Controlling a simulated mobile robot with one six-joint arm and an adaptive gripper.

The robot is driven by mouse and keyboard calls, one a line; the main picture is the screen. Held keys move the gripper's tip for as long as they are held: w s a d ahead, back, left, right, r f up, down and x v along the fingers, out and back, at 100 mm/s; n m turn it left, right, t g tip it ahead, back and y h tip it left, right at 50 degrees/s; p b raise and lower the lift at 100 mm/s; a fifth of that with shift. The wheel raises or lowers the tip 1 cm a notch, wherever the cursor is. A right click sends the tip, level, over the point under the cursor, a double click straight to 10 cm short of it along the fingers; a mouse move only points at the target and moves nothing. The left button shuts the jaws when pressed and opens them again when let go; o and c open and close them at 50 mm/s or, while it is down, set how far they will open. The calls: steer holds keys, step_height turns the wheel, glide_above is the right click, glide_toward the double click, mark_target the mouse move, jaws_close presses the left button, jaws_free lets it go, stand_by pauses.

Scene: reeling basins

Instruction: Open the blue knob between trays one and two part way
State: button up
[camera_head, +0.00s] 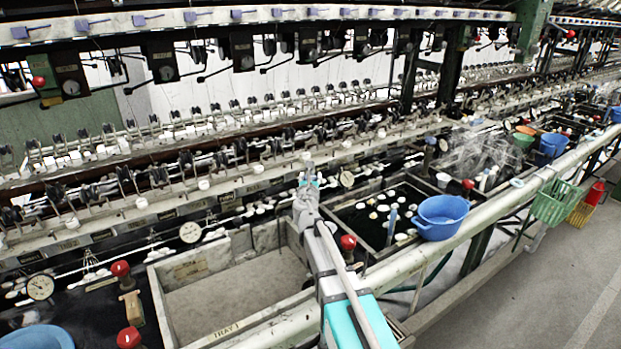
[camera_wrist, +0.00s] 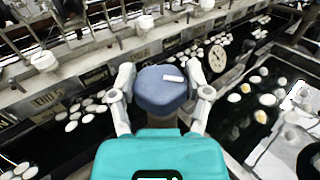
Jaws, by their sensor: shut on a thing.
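The blue knob (camera_wrist: 162,92) sits between the two fingers of my gripper (camera_wrist: 162,98) in the wrist view. It is round, with a white mark on its top pointing to the right. My gripper is shut on it, one finger on each side. In the head view my gripper (camera_head: 307,186) reaches over the divide between the empty tray 1 (camera_head: 225,328) and the dark, water-filled tray (camera_head: 400,188) to its right. The knob is hidden there behind my gripper and arm.
A blue bowl (camera_head: 441,217) stands by the right tray on the front rail. Red knobs (camera_head: 348,242) stand near my arm and at the left. A green basket (camera_head: 556,203) hangs at right.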

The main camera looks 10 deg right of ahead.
steer(key=shift+w, duration=0.1)
stand_by(0.4)
steer(key=o, duration=1.2)
steer(key=shift+v, duration=6.05)
steer(key=shift+d, duration=0.15)
